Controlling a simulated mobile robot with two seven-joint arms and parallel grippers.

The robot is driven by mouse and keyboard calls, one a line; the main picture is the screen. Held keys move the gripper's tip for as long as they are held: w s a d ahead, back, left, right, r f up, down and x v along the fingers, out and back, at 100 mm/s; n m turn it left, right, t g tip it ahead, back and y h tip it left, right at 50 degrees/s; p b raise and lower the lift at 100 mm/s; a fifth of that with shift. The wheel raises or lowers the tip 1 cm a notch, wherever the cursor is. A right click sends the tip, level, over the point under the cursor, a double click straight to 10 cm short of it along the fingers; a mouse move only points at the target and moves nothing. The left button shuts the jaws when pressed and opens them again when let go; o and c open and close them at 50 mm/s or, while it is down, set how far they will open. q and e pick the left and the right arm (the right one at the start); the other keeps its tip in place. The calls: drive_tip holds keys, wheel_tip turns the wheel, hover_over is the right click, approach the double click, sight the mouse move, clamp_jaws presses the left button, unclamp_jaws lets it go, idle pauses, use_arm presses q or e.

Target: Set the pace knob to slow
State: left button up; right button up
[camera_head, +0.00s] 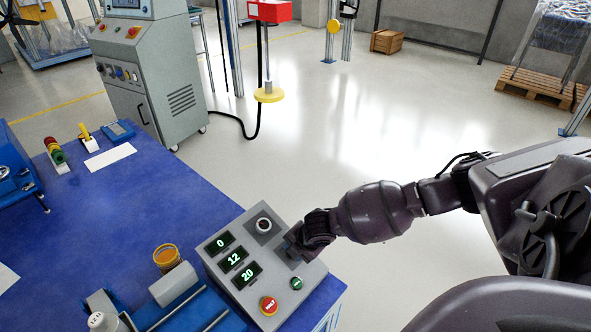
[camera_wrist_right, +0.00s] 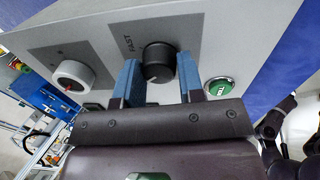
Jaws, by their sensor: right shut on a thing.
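The black pace knob (camera_wrist_right: 158,60) is on the sloped face of a grey control box (camera_head: 214,262). The word FAST is printed to its left in the right wrist view. A pale mark shows low on the knob, pointing down in that view. My right gripper (camera_wrist_right: 158,70) has one blue finger on each side of the knob and is shut on it. In the head view my right gripper (camera_head: 292,243) covers the knob. The label for slow is not visible. My left gripper is not in view.
A white knob (camera_head: 263,225), displays reading 0, 12 and 20, a red button (camera_head: 268,305) and a green button (camera_head: 296,283) share the box. It stands on a blue table (camera_head: 130,205). An amber jar (camera_head: 166,257) is to its left.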

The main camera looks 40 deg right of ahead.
drive_tip(key=o, duration=0.9)
drive_tip(key=shift+r, duration=0.45)
drive_tip(key=p+v, duration=0.1)
drive_tip(key=v, duration=0.2)
drive_tip(key=shift+w+p, duration=0.1)
drive_tip(key=shift+p, duration=0.2)
use_arm(q)
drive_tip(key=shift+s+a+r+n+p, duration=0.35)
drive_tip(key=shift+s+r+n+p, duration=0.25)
drive_tip(key=shift+p, duration=0.55)
use_arm(e)
drive_tip(key=v, duration=0.7)
drive_tip(key=shift+s+f, duration=0.1)
drive_tip(key=shift+s, duration=0.15)
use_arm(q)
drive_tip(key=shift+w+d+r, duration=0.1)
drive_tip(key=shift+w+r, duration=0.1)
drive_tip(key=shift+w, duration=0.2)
